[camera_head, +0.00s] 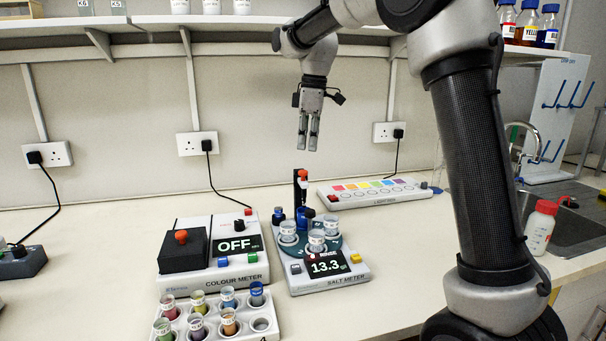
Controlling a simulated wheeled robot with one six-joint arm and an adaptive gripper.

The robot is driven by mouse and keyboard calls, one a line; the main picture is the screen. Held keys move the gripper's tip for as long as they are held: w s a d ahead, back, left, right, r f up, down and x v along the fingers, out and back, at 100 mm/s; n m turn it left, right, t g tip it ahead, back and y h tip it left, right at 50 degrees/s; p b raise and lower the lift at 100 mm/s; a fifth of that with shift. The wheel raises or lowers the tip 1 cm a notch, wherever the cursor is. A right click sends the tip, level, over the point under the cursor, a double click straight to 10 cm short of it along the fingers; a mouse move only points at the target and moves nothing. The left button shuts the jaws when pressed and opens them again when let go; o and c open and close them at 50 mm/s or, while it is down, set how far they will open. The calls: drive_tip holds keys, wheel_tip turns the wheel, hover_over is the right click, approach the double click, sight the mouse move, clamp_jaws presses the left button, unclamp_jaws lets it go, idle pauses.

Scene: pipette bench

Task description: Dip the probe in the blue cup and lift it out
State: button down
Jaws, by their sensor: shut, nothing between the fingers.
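The salt meter (340,281) stands in the middle of the bench, with 13.3 on its display. A teal round holder on it carries small labelled cups (316,241). I cannot tell from the labels which cup is the blue one. A black upright post with an orange-red top (302,174) rises behind the cups; the probe seems to be on it, but its tip is not clear. Dark blue pieces (302,217) stand near the post's foot. My gripper (308,148) hangs above and behind the meter, fingers pointing down, shut and empty, apart from the post.
The colour meter (216,248), showing OFF, stands to the left. A rack of coloured tubes (212,325) is in front of it. A lightbox strip (375,192) lies behind right. A white bottle (540,228) stands by the sink. Bench right of the salt meter is clear.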

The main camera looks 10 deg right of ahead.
sight(306, 171)
drive_tip(key=shift+w+a+f, duration=0.1)
drive_tip(key=shift+a+f, duration=0.05)
drive_tip(key=shift+f, duration=1.3)
drive_tip(key=shift+a+f, duration=0.1)
drive_tip(key=shift+f, duration=1.35)
wheel_tip(306, 171, down, 5)
drive_tip(key=shift+f, duration=0.1)
drive_tip(key=shift+r, duration=0.2)
drive_tip(key=d, duration=0.1)
drive_tip(key=s+d+r, duration=0.1)
drive_tip(key=shift+d, duration=0.35)
wheel_tip(306, 171, up, 12)
drive_tip(key=d, duration=0.1)
drive_tip(key=shift+s, duration=0.3)
drive_tip(key=shift+d, duration=0.1)
